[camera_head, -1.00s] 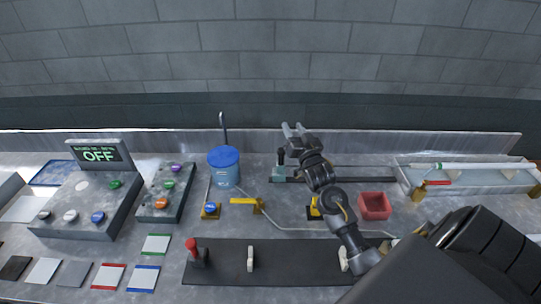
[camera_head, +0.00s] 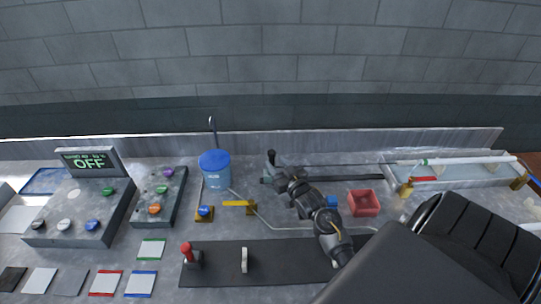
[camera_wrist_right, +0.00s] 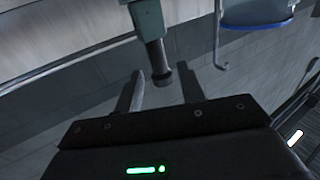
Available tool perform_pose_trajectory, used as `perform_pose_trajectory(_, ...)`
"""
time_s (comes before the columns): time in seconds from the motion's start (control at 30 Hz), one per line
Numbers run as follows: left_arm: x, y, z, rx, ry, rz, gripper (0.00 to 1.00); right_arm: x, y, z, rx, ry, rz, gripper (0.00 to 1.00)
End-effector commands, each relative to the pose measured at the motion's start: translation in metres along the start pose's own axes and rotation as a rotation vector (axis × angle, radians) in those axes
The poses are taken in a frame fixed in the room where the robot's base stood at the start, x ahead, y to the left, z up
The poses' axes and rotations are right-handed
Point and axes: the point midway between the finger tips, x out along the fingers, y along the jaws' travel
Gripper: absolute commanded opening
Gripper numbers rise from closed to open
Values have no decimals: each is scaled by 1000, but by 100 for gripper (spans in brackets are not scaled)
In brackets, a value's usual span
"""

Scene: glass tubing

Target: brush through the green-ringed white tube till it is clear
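The white tube (camera_head: 470,160) with a green ring (camera_head: 424,162) near its left end lies across the tray at the right. A thin rod shows at its left end; I cannot tell whether it is inside. A grey-green carriage with an upright black handle (camera_head: 271,157) stands at the left end of a dark rail (camera_head: 340,178). My right gripper (camera_wrist_right: 161,92) is open, with the dark handle end (camera_wrist_right: 160,76) showing between its fingers, not visibly gripped. In the head view its fingers are hidden behind its own wrist, near the carriage. My left gripper is not in view.
A red open box (camera_head: 364,203) sits right of my right arm. A panel reading OFF (camera_head: 90,162) and button boxes are at the left. A dark mat (camera_head: 215,270) with a red-topped lever (camera_head: 187,252) lies in front.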

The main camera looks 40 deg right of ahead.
Motion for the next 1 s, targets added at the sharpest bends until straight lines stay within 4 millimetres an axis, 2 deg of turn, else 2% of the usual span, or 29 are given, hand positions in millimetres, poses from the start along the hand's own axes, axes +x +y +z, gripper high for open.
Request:
perform_pose_trajectory(0.1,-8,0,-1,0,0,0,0,21,0,-3,0,-1,0,39)
perform_pose_trajectory(0.3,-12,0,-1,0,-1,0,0,40,0,-1,-1,-1,0,39)
perform_pose_trajectory(0.67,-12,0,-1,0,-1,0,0,44,0,0,-1,-1,0,39)
perform_pose_trajectory(0.93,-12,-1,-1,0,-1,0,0,44,0,0,-1,-1,0,4)
perform_pose_trajectory(1.0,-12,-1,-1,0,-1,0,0,44,0,0,-1,0,0,0)
